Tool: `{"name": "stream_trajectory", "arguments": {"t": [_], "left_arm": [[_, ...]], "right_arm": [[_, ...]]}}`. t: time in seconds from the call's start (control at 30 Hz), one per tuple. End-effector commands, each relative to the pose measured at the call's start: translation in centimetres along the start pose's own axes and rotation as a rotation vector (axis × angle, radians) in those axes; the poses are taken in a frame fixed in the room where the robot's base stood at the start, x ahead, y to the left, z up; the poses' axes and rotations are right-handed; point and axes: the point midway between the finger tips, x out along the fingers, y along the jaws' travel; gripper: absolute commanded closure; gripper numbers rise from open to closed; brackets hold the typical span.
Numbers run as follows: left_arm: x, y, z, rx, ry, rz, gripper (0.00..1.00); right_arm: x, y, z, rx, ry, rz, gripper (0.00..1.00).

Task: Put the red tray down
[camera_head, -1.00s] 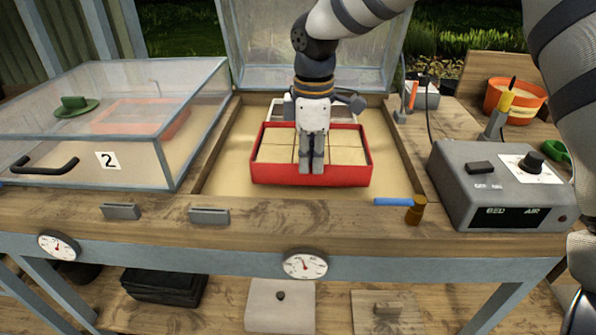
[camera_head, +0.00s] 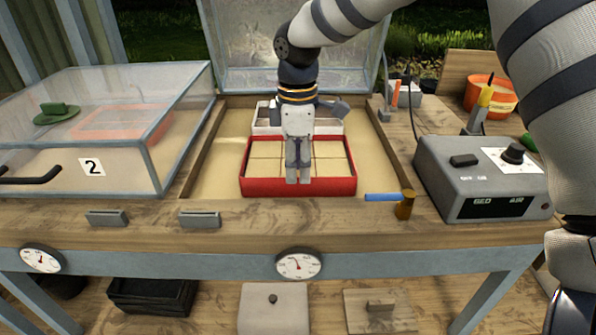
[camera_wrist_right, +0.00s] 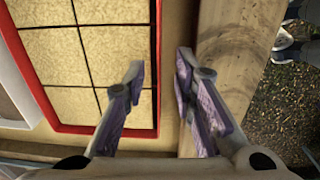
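The red tray (camera_head: 298,187) with pale square cells sits in the sand bed (camera_head: 212,178), just behind the wooden front edge. It looks level and appears to rest on the sand. My right gripper (camera_head: 298,180) is above its near rim. In the right wrist view, the fingers (camera_wrist_right: 160,75) stand apart on either side of the tray's red rim (camera_wrist_right: 156,40), with gaps showing. One finger is over the cells, the other toward the wooden edge. The tray's underside is hidden. My left gripper is not in view.
A white tray (camera_head: 332,127) lies behind the red one, partly hidden. A glass-covered box numbered 2 (camera_head: 60,170) stands left. A grey control box (camera_head: 470,190) and a blue-handled hammer (camera_head: 384,197) are at right. A raised glass lid (camera_head: 232,60) stands behind.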

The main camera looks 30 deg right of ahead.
Motion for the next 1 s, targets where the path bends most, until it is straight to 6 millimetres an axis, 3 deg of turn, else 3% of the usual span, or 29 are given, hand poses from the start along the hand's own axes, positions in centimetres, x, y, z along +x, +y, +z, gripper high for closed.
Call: {"name": "stream_trajectory", "arguments": {"t": [0.03, 0.2, 0.4, 1.0], "left_arm": [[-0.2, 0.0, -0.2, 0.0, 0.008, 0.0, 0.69], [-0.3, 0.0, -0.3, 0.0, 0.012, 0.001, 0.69], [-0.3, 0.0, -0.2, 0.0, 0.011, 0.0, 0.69], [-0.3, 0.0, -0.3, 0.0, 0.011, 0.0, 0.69]], "right_arm": [[-1.8, 0.1, -0.1, 0.001, 0.007, 0.01, 0.75], [-6.4, 0.1, -0.1, 0.0, 0.004, 0.008, 0.75], [-9.6, 0.0, 0.0, 0.0, 0.002, 0.003, 0.75], [-10.1, -0.1, 0.0, 0.0, 0.001, 0.001, 0.75]]}}
